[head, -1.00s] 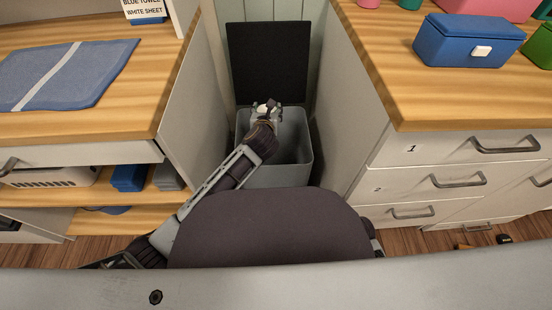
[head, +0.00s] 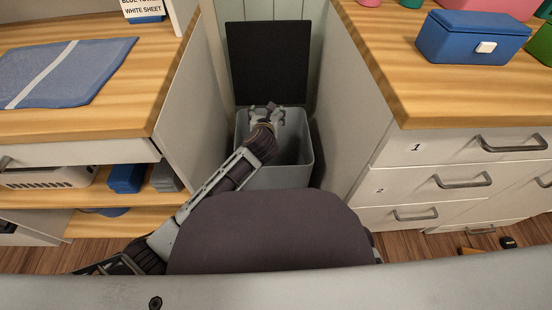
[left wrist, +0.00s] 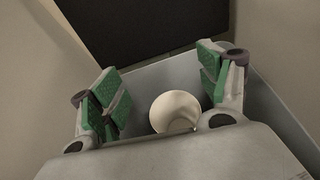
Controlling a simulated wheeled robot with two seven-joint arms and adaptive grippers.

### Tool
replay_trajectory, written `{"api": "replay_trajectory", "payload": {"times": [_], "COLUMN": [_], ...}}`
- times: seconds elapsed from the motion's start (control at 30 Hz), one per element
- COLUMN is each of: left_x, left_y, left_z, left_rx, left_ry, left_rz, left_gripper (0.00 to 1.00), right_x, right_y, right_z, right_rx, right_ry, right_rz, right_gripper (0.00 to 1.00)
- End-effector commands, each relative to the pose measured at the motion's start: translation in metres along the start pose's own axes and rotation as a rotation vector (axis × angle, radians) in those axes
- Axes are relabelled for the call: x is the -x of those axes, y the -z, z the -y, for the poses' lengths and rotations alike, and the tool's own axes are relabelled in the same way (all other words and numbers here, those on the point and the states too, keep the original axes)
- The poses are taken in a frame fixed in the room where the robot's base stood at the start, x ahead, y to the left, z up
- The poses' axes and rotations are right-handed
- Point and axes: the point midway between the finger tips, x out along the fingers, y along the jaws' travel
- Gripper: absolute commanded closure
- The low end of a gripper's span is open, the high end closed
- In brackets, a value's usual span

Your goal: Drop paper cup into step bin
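The grey step bin (head: 285,177) stands in the gap between two cabinets, its black lid (head: 268,62) raised upright at the back. My left gripper (head: 265,110) is over the bin opening. In the left wrist view its green-padded fingers (left wrist: 160,82) are spread wide apart with nothing pinched between them. The white paper cup (left wrist: 174,111) shows there beyond the fingers, inside the bin's outline and clear of both pads. I cannot tell whether it rests on the bin floor. The cup is hidden in the head view. My right gripper is out of view.
The wooden counter at left holds a blue towel (head: 62,75). The counter at right holds a blue box (head: 470,40). Cabinet walls (head: 205,110) stand close on both sides of the bin, so side room is narrow.

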Motion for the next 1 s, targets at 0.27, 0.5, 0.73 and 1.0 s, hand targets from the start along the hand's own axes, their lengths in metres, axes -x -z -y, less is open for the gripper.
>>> {"api": "replay_trajectory", "payload": {"times": [0.27,0.5,0.73,1.0], "left_x": [0.0,0.001,0.008,0.023], "left_y": [0.0,-0.003,-0.02,-0.056], "left_z": [0.0,0.0,0.0,0.0], "left_rx": [0.0,0.0,0.001,0.003], "left_ry": [0.0,0.0,0.0,0.0], "left_rz": [0.0,0.0,0.001,0.002], "left_gripper": [0.14,0.14,0.14,0.14], "right_x": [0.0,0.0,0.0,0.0], "right_y": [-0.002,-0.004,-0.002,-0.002], "right_z": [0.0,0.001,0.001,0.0], "right_rx": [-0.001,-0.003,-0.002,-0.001], "right_ry": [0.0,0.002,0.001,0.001], "right_rz": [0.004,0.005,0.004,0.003], "right_gripper": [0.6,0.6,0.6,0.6]}}
